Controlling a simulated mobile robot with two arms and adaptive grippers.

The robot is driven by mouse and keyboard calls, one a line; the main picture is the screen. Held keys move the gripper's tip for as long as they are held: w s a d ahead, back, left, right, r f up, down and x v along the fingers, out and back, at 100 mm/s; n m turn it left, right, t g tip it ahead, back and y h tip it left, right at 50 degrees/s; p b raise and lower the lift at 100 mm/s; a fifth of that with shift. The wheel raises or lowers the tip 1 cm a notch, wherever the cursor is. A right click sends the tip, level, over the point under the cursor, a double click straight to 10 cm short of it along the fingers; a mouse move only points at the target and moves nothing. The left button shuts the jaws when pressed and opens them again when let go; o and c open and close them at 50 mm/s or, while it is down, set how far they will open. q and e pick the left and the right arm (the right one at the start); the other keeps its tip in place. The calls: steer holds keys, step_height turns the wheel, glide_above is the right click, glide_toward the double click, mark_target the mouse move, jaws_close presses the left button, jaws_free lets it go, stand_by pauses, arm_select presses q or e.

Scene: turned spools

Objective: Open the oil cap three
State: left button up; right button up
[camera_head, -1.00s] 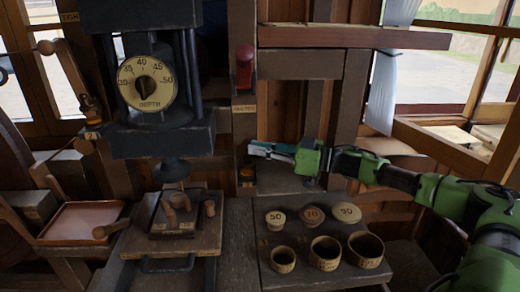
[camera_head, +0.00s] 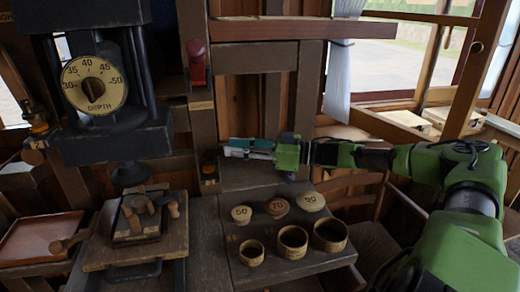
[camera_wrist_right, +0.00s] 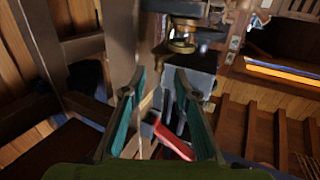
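A small brass oil cap (camera_head: 208,164) sits on the post behind the bench, above a small plate whose marking I cannot read. A brass cap (camera_wrist_right: 183,42) on a dark fitting shows at the top of the right wrist view, beyond the fingers; it may be the same one. My right gripper (camera_head: 230,150) reaches in from the right, its tips apart from the cap, to its right and slightly higher. In the right wrist view its teal fingers (camera_wrist_right: 160,72) are spread with nothing held between them. Another brass oil cup (camera_head: 38,121) stands at far left. My left gripper is not in view.
A dark press with a depth dial (camera_head: 94,84) stands at left. A red handle (camera_head: 196,62) is on the post above the cap. Numbered discs (camera_head: 278,207) and wooden rings (camera_head: 293,242) sit on the front board. A shelf (camera_head: 300,29) crosses above.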

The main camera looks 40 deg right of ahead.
steer(key=v, duration=0.6)
steer(key=shift+s+d, duration=0.2)
steer(key=shift+s, duration=0.15)
